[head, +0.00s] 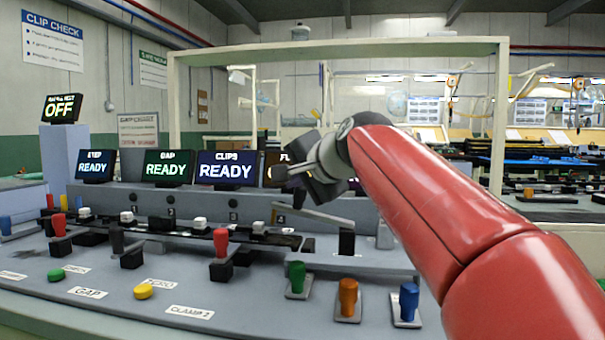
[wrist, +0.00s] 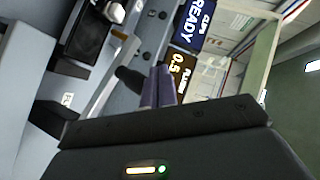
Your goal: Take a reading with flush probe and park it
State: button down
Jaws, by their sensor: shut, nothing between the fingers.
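A pale grey bar (head: 322,213) stands over the rail below the flush screen, with a black block (head: 347,242) under its right end; it looks like the flush probe, though no label confirms this. The bar also shows in the wrist view (wrist: 103,97), with a dark knob (wrist: 130,78) beside my fingertips. My gripper (head: 283,174) is shut and empty above the bar's left end; its fingers show in the wrist view (wrist: 158,88). I cannot tell whether they touch the knob. The flush screen (wrist: 178,76) reads about 0.5; in the head view my gripper mostly hides it.
The clips screen (head: 226,170) and gap screen (head: 168,167) read READY. Green (head: 297,277), orange (head: 348,296) and blue (head: 409,300) handles stand at the front right. Green (head: 56,275) and yellow (head: 144,291) buttons sit at the front.

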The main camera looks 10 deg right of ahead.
jog(key=shift+w+a+f, duration=0.1)
jog(key=shift+a+f, duration=0.15)
jog(key=shift+f, duration=0.1)
dwell(0.4)
